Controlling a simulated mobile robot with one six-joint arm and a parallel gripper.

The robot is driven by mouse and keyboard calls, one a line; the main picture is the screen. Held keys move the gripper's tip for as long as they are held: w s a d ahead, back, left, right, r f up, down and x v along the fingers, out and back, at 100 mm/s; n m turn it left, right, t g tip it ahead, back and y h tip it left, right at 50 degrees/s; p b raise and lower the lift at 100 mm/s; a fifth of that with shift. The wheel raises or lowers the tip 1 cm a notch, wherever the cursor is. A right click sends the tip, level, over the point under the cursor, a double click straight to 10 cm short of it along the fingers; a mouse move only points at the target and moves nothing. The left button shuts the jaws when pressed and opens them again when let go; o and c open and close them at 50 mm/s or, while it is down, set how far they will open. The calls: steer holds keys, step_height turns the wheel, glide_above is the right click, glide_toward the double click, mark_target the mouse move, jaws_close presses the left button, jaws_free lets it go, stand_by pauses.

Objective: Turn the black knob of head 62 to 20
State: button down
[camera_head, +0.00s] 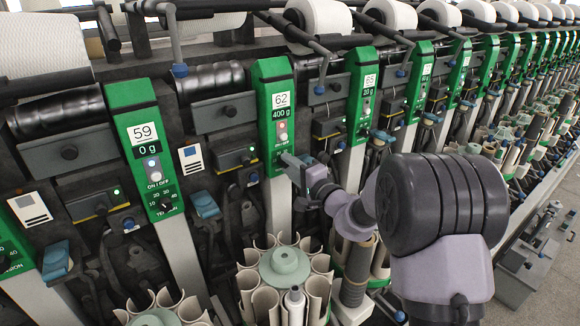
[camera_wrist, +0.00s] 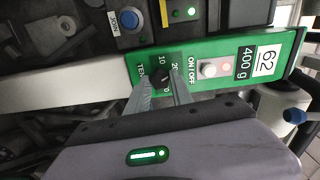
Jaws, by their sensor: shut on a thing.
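Head 62 is a green panel (camera_head: 272,95) with a "62" label and a "400 g" display. It shows sideways in the wrist view (camera_wrist: 215,68). Its black knob (camera_wrist: 163,77) sits on the dial, with "10" and "20" readable beside it and part of the scale covered by a finger. My gripper (camera_wrist: 163,88) has its two grey fingers on either side of the knob, shut on it. In the head view my gripper (camera_head: 287,160) reaches the lower end of the panel and hides the knob. The knob's exact pointer setting is too small to tell.
A white button (camera_wrist: 208,70) and a lit red light (camera_wrist: 226,67) sit beside the dial. Head 59 (camera_head: 146,150) is at left and head 65 (camera_head: 364,90) at right. A round bobbin holder (camera_head: 285,266) stands below my gripper.

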stand_by(0.4)
steer(key=c, duration=1.1)
jaws_free()
steer(key=p+v, duration=0.2)
steer(key=v, duration=1.5)
steer(key=shift+s+d, duration=0.15)
steer(key=shift+s, duration=0.05)
